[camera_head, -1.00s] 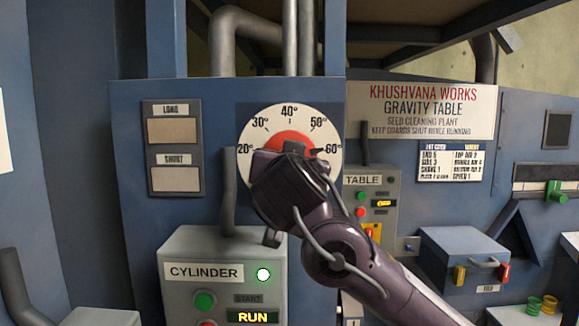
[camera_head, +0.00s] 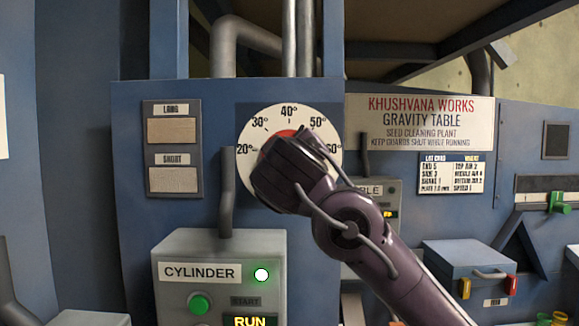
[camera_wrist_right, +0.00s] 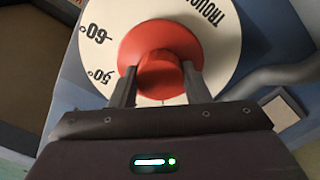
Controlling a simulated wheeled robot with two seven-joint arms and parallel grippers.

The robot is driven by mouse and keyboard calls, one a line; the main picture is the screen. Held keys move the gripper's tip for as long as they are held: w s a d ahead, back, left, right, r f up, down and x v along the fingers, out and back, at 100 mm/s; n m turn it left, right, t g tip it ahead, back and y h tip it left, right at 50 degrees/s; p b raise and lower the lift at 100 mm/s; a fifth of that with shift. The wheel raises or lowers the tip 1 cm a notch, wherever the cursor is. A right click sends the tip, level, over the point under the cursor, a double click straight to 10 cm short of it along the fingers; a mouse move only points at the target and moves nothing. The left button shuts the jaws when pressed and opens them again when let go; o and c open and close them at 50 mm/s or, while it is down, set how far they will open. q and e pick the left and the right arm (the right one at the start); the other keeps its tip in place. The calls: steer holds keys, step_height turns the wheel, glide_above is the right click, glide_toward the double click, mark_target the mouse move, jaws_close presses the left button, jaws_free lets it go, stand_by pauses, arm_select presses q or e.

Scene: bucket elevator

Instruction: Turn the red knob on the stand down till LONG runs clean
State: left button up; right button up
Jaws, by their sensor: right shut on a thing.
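The red knob (camera_wrist_right: 160,48) sits at the centre of a white dial marked in degrees (camera_head: 256,118). In the head view most of the knob is hidden behind my right gripper (camera_head: 284,150). In the right wrist view my right gripper (camera_wrist_right: 158,85) is shut on the knob, one finger on each side. The dial's pointer cannot be made out. The LONG window (camera_head: 171,131) and the SHORT window (camera_head: 173,179) are at the left of the blue stand, both showing a pale beige fill. My left gripper is not in view.
A grey CYLINDER box (camera_head: 215,245) with a lit white lamp, green button and RUN sign stands below the dial. A grey pipe (camera_head: 227,195) rises beside the dial. A grey TABLE box (camera_head: 380,188) is partly behind my right arm. A blue box (camera_head: 463,257) is further right.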

steer(key=n, duration=1.2)
steer(key=shift+n, duration=0.4)
stand_by(0.3)
steer(key=o, duration=1)
steer(key=shift+c, duration=0.2)
steer(key=shift+s, duration=0.1)
steer(key=s+b, duration=0.3)
steer(key=s, duration=0.4)
steer(key=shift+s, duration=0.3)
